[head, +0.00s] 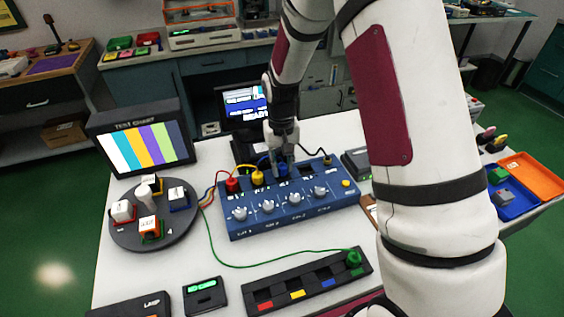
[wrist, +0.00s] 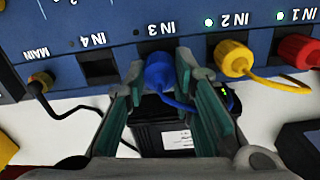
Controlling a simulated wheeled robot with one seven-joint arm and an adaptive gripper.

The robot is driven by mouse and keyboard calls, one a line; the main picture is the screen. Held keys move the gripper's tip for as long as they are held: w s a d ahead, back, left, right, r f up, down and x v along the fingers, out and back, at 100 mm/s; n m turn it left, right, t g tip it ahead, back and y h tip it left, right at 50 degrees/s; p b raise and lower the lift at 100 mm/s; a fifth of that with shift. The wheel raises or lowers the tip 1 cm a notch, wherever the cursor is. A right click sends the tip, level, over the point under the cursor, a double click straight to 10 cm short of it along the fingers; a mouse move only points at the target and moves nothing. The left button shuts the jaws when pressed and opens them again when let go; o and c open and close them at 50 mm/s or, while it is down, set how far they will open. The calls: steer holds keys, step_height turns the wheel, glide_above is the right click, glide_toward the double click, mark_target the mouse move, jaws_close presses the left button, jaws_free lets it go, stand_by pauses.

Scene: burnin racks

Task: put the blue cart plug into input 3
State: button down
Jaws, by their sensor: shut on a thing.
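The blue plug (wrist: 158,72) is at the input 3 socket under the "IN 3" label in the wrist view, with its blue cable trailing below. My gripper (wrist: 160,75) is shut on it, one finger on each side. The plug hides the socket, so I cannot tell how deep it sits. In the head view, my gripper (head: 283,160) is at the back edge of the blue switch box (head: 290,215), with the blue plug (head: 283,170) below it. The lights by IN 1 and IN 2 are green; the one by IN 3 looks dark.
A yellow plug (wrist: 233,58) sits in IN 2 and a red plug (wrist: 295,50) in IN 1. A green plug (head: 354,258) stands on the black holder (head: 312,283). A round tray (head: 154,238) stands left.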

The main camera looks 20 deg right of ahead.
mark_target(282, 163)
steer(key=shift+f, duration=0.4)
steer(key=c, duration=1.3)
jaws_free()
step_height(282, 163, up, 12)
steer(key=shift+a, duration=0.1)
steer(key=s+r+t, duration=0.2)
steer(key=s+r, duration=1.1)
steer(key=s+r+t, duration=0.1)
steer(key=s, duration=0.3)
steer(key=s+n+t, duration=0.1)
steer(key=s, duration=0.4)
steer(key=s+r, duration=0.1)
steer(key=s, duration=0.4)
steer(key=shift+s+d+r+n+t, duration=0.2)
steer(key=shift+d+r+n+t, duration=0.1)
steer(key=shift+t, duration=0.1)
